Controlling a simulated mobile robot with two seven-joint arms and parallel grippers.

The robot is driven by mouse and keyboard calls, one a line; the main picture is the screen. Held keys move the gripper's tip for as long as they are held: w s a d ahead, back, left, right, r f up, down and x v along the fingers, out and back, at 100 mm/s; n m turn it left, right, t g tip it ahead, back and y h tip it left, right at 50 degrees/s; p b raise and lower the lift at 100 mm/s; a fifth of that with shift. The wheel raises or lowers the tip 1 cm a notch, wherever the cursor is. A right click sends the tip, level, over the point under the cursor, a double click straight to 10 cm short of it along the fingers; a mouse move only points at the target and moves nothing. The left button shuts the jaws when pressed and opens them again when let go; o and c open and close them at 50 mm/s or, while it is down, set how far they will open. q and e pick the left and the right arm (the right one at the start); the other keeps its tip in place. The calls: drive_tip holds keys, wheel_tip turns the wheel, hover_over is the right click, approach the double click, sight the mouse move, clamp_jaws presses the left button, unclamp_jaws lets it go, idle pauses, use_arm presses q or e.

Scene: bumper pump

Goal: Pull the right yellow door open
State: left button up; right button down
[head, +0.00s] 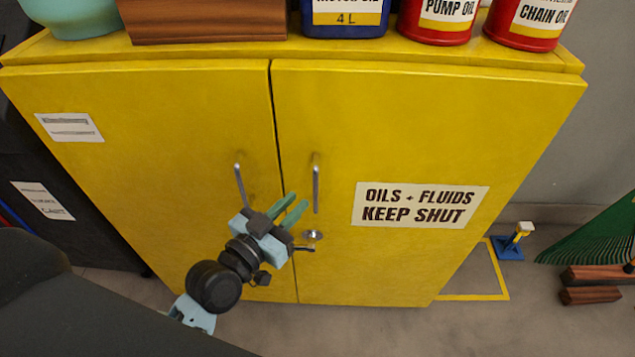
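The right yellow door (400,130) of the cabinet stands shut, flush beside the left yellow door (170,140). Its upright grey bar handle (316,184) is near the middle seam, with a round lock (312,235) below it. The left door has a similar handle (239,187). My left gripper (297,202) is in front of the seam, between the two handles, its green fingers pointing up and right toward the right handle. The fingers are apart with nothing seen between them. Whether a finger touches the handle is unclear. My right gripper is out of view.
On the cabinet top stand a blue oil can (345,20), two red cans (436,22) (527,24), a wooden box (208,22) and a pale green vessel (75,18). On the floor at right are a blue object (509,247), a green rake (600,238) and wood blocks (595,285).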

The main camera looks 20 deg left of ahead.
use_arm(q)
drive_tip(key=shift+p+x, duration=0.3)
drive_tip(key=shift+x, duration=3.55)
drive_tip(key=shift+f, duration=0.1)
clamp_jaws()
